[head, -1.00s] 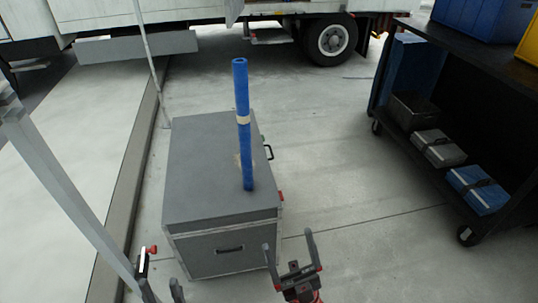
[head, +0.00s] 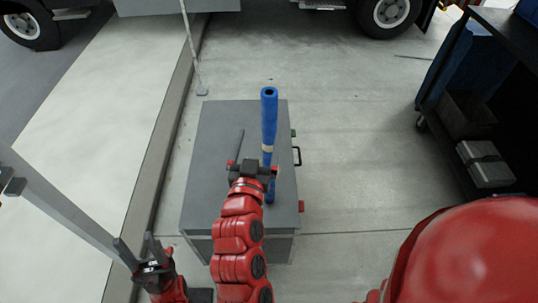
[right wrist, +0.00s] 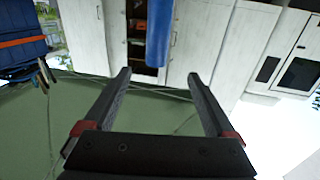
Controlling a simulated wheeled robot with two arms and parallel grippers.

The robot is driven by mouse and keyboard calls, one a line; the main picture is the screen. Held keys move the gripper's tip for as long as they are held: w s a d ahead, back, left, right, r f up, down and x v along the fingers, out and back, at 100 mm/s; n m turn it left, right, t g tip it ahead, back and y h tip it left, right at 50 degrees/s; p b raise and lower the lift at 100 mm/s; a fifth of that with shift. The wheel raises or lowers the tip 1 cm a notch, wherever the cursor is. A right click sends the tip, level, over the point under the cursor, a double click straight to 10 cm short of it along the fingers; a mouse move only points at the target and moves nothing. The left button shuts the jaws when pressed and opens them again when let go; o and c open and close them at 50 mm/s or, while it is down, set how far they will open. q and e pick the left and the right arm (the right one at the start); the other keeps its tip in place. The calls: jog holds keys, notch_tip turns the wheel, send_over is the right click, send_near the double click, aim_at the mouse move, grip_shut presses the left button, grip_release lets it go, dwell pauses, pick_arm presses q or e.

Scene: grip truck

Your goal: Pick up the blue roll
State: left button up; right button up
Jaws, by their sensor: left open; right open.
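In the right wrist view, the roll (right wrist: 160,35) appears ahead, in line with the gap between the open, empty fingers (right wrist: 158,76). My left gripper (head: 140,250) is open and empty at the lower left, away from the roll.
A dark shelf cart (head: 470,110) with a grey box (head: 485,163) stands at the right. A truck (head: 300,5) is at the back. A thin pole (head: 190,45) stands behind the case. The concrete floor right of the case is clear.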

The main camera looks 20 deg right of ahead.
aim_at(267, 105)
jog(key=p+x, duration=0.5)
jog(key=x, duration=0.7)
jog(key=shift+w+d+r+p, duration=0.1)
jog(key=shift+d+r+p, duration=0.1)
jog(key=shift+p, duration=0.2)
jog(key=p+x, duration=0.2)
jog(key=x, duration=0.2)
jog(key=shift+d+r+p, duration=0.1)
jog(key=shift+d+p, duration=0.05)
jog(key=shift+p, duration=0.25)
jog(key=shift+w+d, duration=0.15)
jog(key=shift+w, duration=0.15)
grip_shut()
